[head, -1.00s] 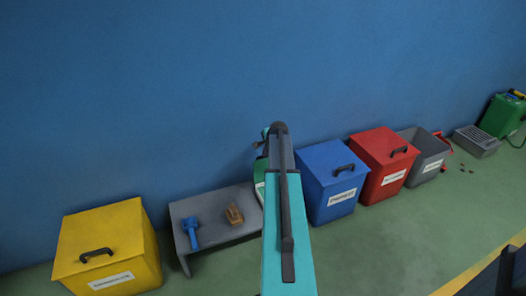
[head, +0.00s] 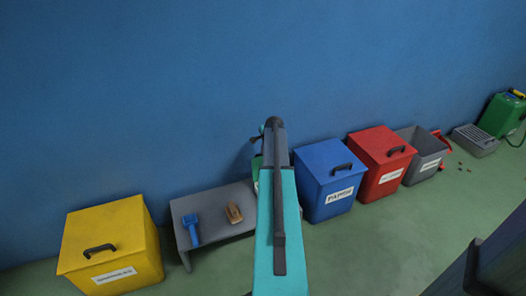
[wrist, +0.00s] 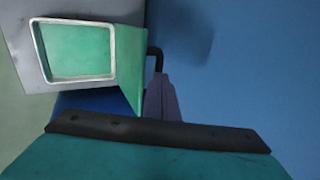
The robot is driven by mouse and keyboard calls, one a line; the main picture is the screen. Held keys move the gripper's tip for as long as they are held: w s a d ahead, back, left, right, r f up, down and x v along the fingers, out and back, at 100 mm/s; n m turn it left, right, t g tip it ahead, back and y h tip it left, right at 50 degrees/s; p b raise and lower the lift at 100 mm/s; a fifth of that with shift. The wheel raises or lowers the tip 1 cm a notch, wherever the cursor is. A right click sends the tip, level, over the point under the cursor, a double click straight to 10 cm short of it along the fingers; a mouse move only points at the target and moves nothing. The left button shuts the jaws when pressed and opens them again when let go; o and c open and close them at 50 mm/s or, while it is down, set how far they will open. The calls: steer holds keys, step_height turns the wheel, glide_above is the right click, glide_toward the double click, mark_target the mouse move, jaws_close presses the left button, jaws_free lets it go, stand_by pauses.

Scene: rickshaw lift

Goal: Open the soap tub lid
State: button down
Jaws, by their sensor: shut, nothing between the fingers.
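The soap tub (wrist: 41,58) shows in the wrist view as a green box with a pale rim around a green inside. Its green lid (wrist: 131,62) stands raised along the tub's right edge, towards the blue wall. A dark handle (wrist: 156,58) sticks out from the lid's outer side. My gripper (wrist: 161,104) is shut and empty, beside the lid on that outer side, close to the handle; I cannot tell whether it touches. In the head view my teal arm hides most of the tub, and only a strip of green shows left of the arm.
A grey bench (head: 215,197) holds a blue tool (head: 191,228) and a brown brush (head: 234,213). A yellow bin (head: 110,245) stands left; blue (head: 332,178) and red (head: 380,165) bins stand right. The blue wall is close behind.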

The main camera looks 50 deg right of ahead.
steer(key=p+v, duration=0.5)
steer(key=v, duration=0.4)
steer(key=shift+s+a+r+p, duration=0.2)
steer(key=shift+s+a+p, duration=0.1)
steer(key=shift+a, duration=0.05)
stand_by(0.3)
